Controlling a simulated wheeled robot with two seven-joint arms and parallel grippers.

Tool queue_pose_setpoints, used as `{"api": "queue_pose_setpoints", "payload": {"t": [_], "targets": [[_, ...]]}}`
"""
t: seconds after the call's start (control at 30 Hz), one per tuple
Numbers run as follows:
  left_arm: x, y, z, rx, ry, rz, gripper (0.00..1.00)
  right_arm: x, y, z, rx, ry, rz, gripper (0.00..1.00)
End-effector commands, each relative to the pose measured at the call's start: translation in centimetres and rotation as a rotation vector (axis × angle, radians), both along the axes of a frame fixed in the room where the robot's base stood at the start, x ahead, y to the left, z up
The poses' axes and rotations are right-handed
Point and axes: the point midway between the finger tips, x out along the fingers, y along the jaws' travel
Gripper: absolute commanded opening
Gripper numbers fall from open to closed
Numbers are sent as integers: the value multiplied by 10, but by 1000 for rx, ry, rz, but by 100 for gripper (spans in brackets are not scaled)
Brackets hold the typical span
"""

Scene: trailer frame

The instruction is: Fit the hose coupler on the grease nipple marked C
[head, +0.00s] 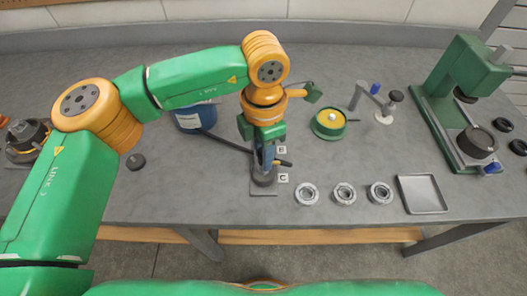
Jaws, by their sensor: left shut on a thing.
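My left gripper (265,163) points down over the grey plate (263,193) near the middle of the bench. It is shut on what appears to be the hose coupler, mostly hidden by the fingers. A black hose (225,142) runs from the blue drum (195,117) towards the gripper. The label C (283,178) is just right of the fingertips, and the label B (282,150) is farther back. The nipple at C is hidden, and I cannot tell whether the coupler touches it. My right gripper is not in view.
Several ring-shaped metal parts, including one (307,194), stand right of the plate. A grey tray (421,195) lies beyond them. A green-rimmed round container (328,123) and a green press (462,95) stand behind.

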Motion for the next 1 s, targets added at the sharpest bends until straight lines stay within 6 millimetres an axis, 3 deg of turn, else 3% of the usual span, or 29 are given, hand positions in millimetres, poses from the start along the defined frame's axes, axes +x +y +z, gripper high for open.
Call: {"api": "queue_pose_setpoints", "payload": {"t": [0.8, 0.83, 0.93, 1.0], "targets": [[0, 0, -2, -1, 0, 0, 0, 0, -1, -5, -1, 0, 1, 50], [0, 0, -2, -1, 0, 0, 36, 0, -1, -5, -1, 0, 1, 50], [0, 0, -2, 0, 0, 0, 63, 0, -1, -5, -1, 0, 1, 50], [0, 0, -2, 0, 0, 0, 65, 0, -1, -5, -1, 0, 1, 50]]}}
